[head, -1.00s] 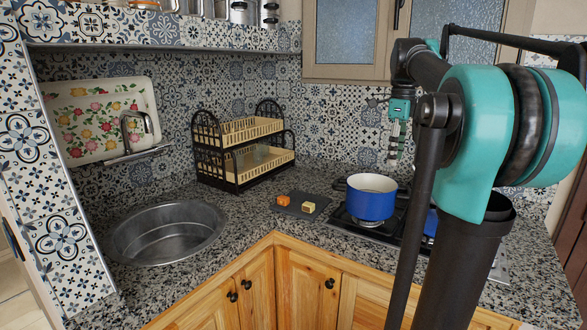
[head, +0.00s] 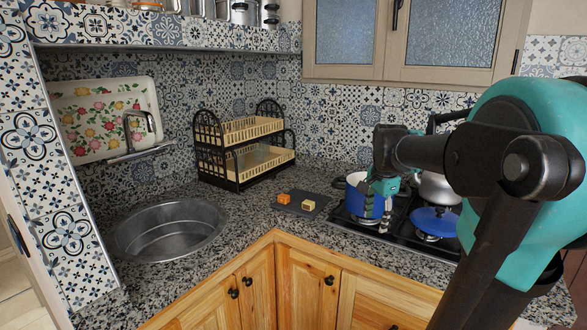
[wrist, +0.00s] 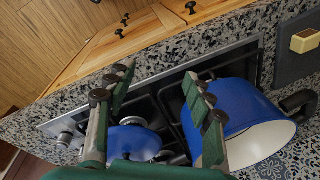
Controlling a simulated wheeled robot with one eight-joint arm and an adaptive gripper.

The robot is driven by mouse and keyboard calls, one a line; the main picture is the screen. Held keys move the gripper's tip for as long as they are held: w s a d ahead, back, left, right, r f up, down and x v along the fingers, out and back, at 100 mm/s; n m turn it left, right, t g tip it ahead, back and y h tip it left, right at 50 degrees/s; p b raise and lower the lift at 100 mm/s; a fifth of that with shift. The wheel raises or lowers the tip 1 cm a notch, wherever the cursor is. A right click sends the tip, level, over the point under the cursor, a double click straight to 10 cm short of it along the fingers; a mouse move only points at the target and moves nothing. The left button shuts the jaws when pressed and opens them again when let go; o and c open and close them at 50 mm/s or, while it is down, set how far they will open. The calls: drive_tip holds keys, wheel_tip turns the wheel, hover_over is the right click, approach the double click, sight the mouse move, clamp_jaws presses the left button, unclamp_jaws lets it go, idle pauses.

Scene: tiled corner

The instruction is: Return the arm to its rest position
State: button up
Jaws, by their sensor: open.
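My gripper (head: 382,208) hangs at the right of the head view, pointing down, in front of the blue pot in the picture. In the wrist view my gripper (wrist: 158,82) has its two fingers spread wide with nothing between them. The arm reaches in from the right edge of the head view and hides part of the hob. The blue pot (head: 354,204) has a white inside; it also shows in the wrist view (wrist: 245,108), beside and beyond the right finger. How far the fingers are from the pot is hard to tell.
A blue lid (head: 436,219) lies on the black hob (head: 400,231), with a metal vessel (head: 438,190) behind it. A dark board (head: 290,206) bears an orange piece (head: 284,198) and a pale piece (head: 308,205). A sink (head: 170,230) and dish rack (head: 240,180) stand left.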

drive_tip(key=s+a+f+n+t, duration=0.1)
drive_tip(key=s+a+f+n, duration=0.1)
drive_tip(key=s+f+n, duration=0.5)
drive_tip(key=s+a+f+n+t, duration=0.1)
drive_tip(key=s+a+f+n, duration=0.2)
drive_tip(key=f, duration=1)
drive_tip(key=s+n, duration=0.3)
drive_tip(key=s, duration=0.2)
drive_tip(key=shift+s+n, duration=0.3)
drive_tip(key=shift+n, duration=0.1)
